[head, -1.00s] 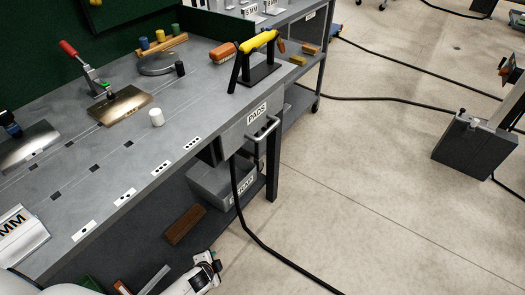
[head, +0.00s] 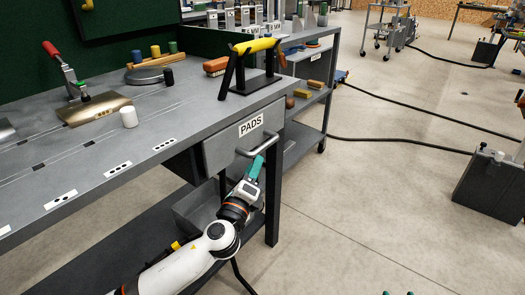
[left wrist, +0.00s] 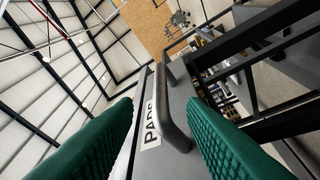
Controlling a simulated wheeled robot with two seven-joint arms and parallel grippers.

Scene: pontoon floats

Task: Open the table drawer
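The grey table drawer (head: 225,150) sits under the right end of the workbench top and looks shut. Its front carries a PADS label (head: 251,125) and a metal bar handle (head: 262,147). My left gripper (head: 257,165) is just below and in front of the handle. In the left wrist view its two green fingers (left wrist: 160,135) are wide apart, with the handle (left wrist: 172,108) ahead and between them in the picture; I see no contact. Two teal tips of my right gripper (head: 398,293) just show, apart, at the bottom edge of the head view.
A bench leg (head: 273,205) stands below the drawer. The floor to the right is mostly clear, with black cables.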

